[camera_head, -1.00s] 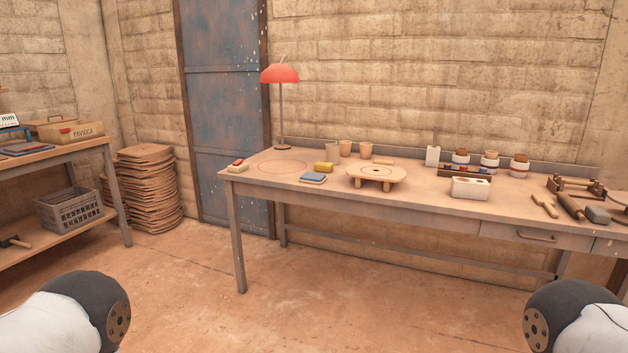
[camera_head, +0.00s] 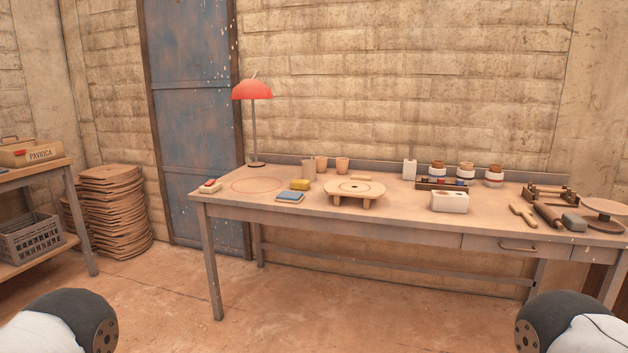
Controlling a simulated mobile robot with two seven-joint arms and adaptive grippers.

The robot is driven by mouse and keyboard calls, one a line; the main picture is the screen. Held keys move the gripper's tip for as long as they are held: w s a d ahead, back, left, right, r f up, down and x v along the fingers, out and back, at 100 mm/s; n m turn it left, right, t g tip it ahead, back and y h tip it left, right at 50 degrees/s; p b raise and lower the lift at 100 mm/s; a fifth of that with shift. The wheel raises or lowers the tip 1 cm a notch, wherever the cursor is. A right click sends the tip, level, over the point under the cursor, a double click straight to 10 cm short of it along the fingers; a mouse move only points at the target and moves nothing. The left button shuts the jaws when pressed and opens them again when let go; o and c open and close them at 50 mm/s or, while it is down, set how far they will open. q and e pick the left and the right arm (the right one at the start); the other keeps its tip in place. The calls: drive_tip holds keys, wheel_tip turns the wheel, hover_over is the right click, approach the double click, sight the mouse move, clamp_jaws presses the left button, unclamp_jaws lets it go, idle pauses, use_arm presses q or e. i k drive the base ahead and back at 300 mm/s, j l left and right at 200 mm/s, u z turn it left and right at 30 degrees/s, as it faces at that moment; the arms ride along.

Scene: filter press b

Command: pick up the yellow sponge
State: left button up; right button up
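The yellow sponge (camera_head: 300,184) lies on the left part of the long workbench (camera_head: 390,220), behind a blue flat block (camera_head: 290,197) and left of a round wooden stand (camera_head: 355,190). It is small in the view and nothing covers it. Parts of my two arms show at the bottom left and bottom right corners, low and well in front of the bench. Neither gripper is in view.
A red lamp (camera_head: 252,91), cups (camera_head: 342,164), jars (camera_head: 466,172), a white holder (camera_head: 450,202) and a rolling pin (camera_head: 547,215) stand or lie on the bench. A side shelf (camera_head: 30,178) and stacked boards (camera_head: 112,212) are at left. The floor before the bench is clear.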

sight(298, 184)
drive_tip(key=i+j+z, duration=0.35)
drive_tip(key=i+j, duration=0.15)
drive_tip(key=i+j+z, duration=0.15)
drive_tip(key=j, duration=0.2)
drive_tip(key=i+j+z, duration=0.35)
drive_tip(key=j, duration=0.35)
drive_tip(key=i+j+z, duration=0.15)
drive_tip(key=j, duration=0.25)
drive_tip(key=i+j+z, duration=0.15)
drive_tip(key=j, duration=0.25)
drive_tip(key=i+j+z, duration=0.15)
drive_tip(key=j, duration=0.3)
